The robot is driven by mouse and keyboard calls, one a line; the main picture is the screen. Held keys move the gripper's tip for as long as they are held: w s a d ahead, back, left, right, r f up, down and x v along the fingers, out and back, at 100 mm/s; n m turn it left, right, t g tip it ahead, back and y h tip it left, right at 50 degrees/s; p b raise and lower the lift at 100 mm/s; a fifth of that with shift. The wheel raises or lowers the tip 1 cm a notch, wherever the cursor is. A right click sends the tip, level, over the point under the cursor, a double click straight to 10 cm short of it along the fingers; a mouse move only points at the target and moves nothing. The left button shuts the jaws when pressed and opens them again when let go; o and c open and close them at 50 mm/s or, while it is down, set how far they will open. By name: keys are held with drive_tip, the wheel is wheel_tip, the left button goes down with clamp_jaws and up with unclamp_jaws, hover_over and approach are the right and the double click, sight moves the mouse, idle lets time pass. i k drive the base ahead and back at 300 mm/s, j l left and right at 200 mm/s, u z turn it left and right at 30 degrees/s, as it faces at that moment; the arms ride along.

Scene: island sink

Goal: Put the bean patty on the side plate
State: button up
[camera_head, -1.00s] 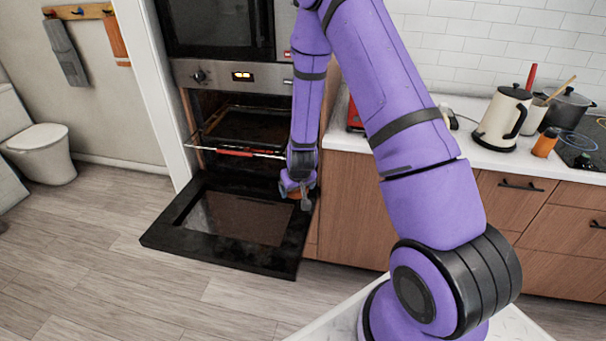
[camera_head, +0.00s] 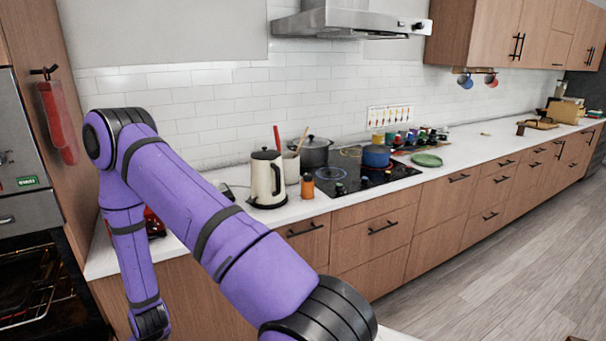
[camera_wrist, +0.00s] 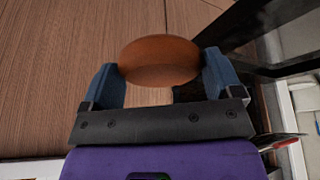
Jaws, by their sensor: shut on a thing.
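The bean patty (camera_wrist: 160,62) is a round brown disc in the wrist view. My gripper (camera_wrist: 160,75) is shut on it, with one blue finger on each side of the patty. In the head view the gripper is below the bottom edge and out of sight; only my purple arm shows at the left. A green plate (camera_head: 426,160) lies on the white counter to the right of the stove, far from my gripper. I cannot tell whether it is the side plate.
A blue pot (camera_head: 376,156) is on the stove (camera_head: 350,178). The open oven (camera_head: 38,285) is at the far left.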

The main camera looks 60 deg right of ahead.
sight(427, 161)
drive_tip(key=k+l+z, duration=0.15)
drive_tip(key=l+z, duration=0.25)
drive_tip(key=l, duration=0.3)
drive_tip(key=l+z, duration=0.4)
drive_tip(key=l, duration=0.25)
drive_tip(key=l+z, duration=0.45)
drive_tip(key=l, duration=0.25)
